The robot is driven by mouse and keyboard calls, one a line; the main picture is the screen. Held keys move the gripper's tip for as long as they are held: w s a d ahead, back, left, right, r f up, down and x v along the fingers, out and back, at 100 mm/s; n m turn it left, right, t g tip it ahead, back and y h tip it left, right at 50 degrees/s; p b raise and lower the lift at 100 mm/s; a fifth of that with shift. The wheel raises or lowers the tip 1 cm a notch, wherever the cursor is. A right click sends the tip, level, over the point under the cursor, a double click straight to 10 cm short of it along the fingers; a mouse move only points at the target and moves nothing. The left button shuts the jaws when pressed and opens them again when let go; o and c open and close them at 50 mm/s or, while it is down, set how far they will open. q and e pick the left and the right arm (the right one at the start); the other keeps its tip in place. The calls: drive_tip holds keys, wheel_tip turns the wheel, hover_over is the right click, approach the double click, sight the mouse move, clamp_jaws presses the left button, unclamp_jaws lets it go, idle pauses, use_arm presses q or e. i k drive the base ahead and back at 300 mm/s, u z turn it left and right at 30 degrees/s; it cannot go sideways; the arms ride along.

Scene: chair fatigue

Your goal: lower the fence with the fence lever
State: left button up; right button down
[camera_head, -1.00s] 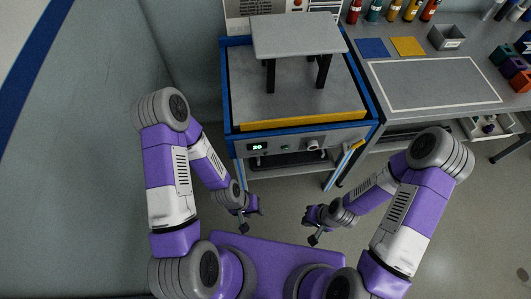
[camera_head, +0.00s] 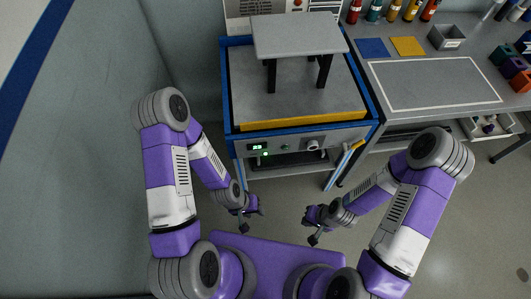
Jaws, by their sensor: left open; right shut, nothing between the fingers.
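The yellow fence (camera_head: 303,119) runs along the front edge of the blue-framed test bench (camera_head: 228,112). It stands up a little above the bench top. A yellow lever (camera_head: 357,144), which looks like the fence lever, sits at the right end of the bench's front panel and is tilted. My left gripper (camera_head: 253,219) is open and empty, below and in front of the bench's left side. My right gripper (camera_head: 310,230) is shut and empty, in front of the bench and to the lower left of the lever. Neither gripper touches the bench or the lever.
A grey stool-like piece (camera_head: 298,36) with dark legs stands on the bench. The front panel carries a small display (camera_head: 257,147) and a knob (camera_head: 313,144). A side table (camera_head: 435,83) with bottles, mats and a grey bin stands to the right. Floor between my grippers and bench is clear.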

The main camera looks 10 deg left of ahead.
sight(356, 145)
drive_tip(key=z, duration=1.55)
drive_tip(key=i, duration=0.7)
drive_tip(key=u, duration=1.5)
